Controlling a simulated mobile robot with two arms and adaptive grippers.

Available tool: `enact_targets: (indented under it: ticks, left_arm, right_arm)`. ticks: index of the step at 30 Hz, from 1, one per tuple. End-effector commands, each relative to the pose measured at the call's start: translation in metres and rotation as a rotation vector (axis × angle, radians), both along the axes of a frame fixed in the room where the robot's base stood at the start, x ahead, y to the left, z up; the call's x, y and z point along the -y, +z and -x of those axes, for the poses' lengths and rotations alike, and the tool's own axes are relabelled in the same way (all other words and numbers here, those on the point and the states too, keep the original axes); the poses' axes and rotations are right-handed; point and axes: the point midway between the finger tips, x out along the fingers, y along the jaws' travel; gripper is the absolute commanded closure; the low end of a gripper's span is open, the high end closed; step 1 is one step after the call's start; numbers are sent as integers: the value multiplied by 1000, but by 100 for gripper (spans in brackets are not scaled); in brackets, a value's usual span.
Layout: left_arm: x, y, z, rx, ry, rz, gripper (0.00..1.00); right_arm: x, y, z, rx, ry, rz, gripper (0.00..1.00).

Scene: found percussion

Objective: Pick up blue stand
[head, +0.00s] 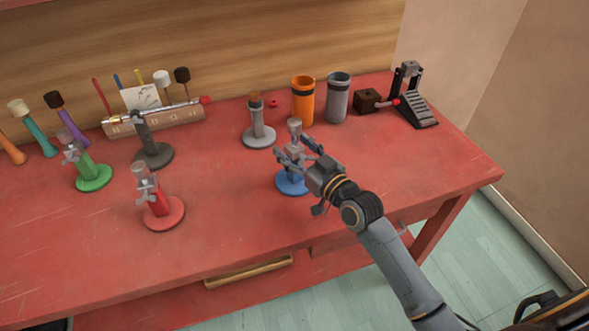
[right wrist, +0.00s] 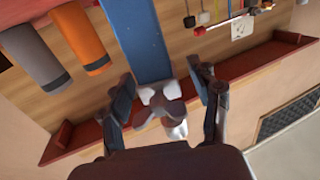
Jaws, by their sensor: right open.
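The blue stand (head: 288,186) stands upright on the red table, with a round blue base and a grey clamp at its top. My right gripper (head: 298,149) is at its upper part, partly hiding the post. In the right wrist view the blue post (right wrist: 138,40) runs up between the open fingers (right wrist: 160,76), with the pale clamp also between them. I see a gap on the right side; I cannot tell whether the left finger touches. My left gripper is not in view.
A grey stand (head: 259,136) and an orange cup (head: 303,102) stand behind the blue stand. A grey cup (head: 338,98) and a black pedal (head: 414,97) are at back right. A red stand (head: 161,211) and a green stand (head: 93,177) are left. The table's front middle is clear.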

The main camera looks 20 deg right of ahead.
Motion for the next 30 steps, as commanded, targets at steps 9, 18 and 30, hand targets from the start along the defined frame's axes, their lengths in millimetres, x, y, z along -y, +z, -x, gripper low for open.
enact_targets:
  ticks: [9, 18, 30]
  left_arm:
    - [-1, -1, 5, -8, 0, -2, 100]
    - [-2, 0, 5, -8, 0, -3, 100]
    - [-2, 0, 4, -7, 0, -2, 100]
  right_arm:
    - [0, 0, 1, 0, 0, 0, 78]
    - [0, 1, 1, 3, 0, -1, 100]
    - [0, 16, 0, 7, 0, -1, 100]
